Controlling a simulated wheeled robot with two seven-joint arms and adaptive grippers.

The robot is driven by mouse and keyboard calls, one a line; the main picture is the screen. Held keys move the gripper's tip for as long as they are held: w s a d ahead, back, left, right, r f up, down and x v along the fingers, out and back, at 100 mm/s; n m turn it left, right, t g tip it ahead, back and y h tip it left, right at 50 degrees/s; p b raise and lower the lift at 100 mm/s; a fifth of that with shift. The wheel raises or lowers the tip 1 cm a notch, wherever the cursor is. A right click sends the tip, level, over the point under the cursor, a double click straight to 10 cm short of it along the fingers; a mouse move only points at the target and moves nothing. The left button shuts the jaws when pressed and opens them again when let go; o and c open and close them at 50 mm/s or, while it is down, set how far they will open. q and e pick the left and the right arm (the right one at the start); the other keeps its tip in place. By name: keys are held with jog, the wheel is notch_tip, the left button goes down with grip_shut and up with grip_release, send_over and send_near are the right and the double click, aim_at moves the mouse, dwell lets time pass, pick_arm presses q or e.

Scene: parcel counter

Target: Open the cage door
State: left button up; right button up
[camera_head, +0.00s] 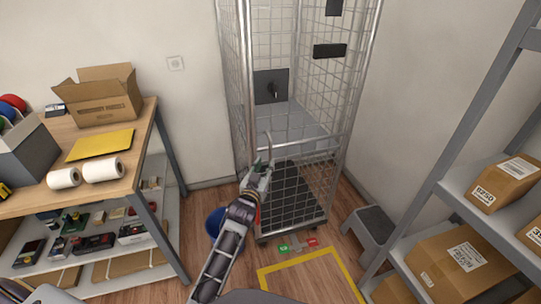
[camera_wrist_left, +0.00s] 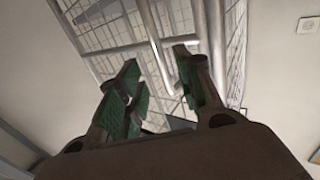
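The tall wire-mesh roll cage (camera_head: 343,125) stands against the back wall, with metal tube posts and a grey shelf inside. A dark plate with a latch-like part (camera_head: 271,87) shows on its mesh. A pale curved bar (camera_head: 268,142) stands at the cage's front left. My left gripper (camera_head: 260,166) is at the lower end of this bar. In the left wrist view, my left gripper (camera_wrist_left: 160,85) is open with green pads, and the bar (camera_wrist_left: 176,84) reaches between the fingers, nearer the right one. Contact cannot be told. My right gripper is out of view.
A wooden workbench (camera_head: 128,168) with an open carton (camera_head: 105,98) is at left. A grey shelf rack with parcels (camera_head: 505,183) is at right. A grey step stool (camera_head: 370,230) stands beside the cage.

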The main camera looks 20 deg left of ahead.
aim_at(270, 155)
pick_arm(q)
jog(key=shift+w, duration=2.1)
jog(key=shift+w+b, duration=0.3)
jog(key=shift+w, duration=1.65)
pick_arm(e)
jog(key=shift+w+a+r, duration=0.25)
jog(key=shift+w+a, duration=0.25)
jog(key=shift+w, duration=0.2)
pick_arm(q)
jog(key=shift+c, duration=0.2)
jog(key=c, duration=0.7)
grip_shut()
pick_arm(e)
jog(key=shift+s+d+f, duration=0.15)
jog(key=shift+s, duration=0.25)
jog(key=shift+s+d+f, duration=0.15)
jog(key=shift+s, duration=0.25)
